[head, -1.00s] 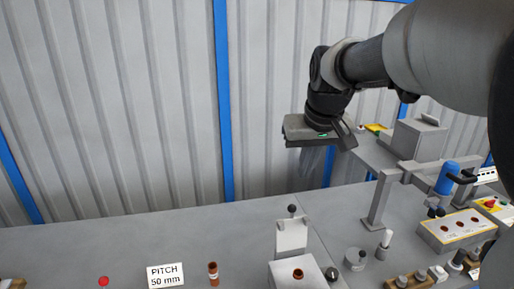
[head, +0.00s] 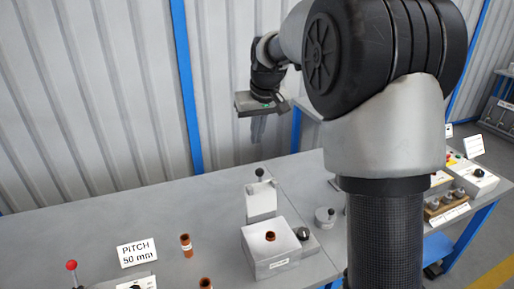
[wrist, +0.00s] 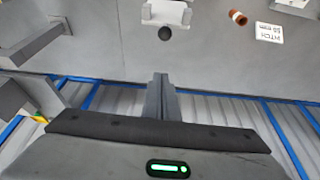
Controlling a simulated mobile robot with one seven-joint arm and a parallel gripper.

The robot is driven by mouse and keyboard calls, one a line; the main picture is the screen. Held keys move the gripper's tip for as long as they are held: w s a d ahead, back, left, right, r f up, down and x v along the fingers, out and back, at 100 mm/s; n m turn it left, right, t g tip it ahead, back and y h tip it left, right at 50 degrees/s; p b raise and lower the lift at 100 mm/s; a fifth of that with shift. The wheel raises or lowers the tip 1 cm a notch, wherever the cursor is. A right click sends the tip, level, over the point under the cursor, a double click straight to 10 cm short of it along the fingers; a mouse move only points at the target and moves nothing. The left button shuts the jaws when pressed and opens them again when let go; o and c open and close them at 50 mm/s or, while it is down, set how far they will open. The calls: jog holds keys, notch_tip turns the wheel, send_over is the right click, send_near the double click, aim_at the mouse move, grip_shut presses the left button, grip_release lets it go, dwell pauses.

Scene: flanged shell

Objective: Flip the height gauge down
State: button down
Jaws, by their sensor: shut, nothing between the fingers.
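The height gauge appears to be the upright pale plate (head: 261,202) with a black ball knob (head: 259,172) on top. It stands behind a white block (head: 275,250) with a brown ring in its top. In the wrist view the knob (wrist: 165,33) and part of the plate (wrist: 168,12) show at the top edge. My gripper (head: 257,130) is shut and empty, fingers pointing down. It is above the knob in the head picture and apart from it. In the wrist view the finger tips (wrist: 160,78) are just below the knob, with a gap.
A "PITCH 50 mm" sign (head: 136,253) and a brown bushing (head: 187,245) stand on the grey bench to the left. A round grey piece (head: 325,217) is right of the block. A ribbed wall (head: 90,110) rises behind. My arm hides much of the right side.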

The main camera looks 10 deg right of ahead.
notch_tip(320, 180, down, 8)
jog(key=shift+s+f, duration=0.25)
jog(key=shift+s, duration=0.2)
jog(key=shift+d+f+b, duration=0.1)
jog(key=shift+b, duration=0.65)
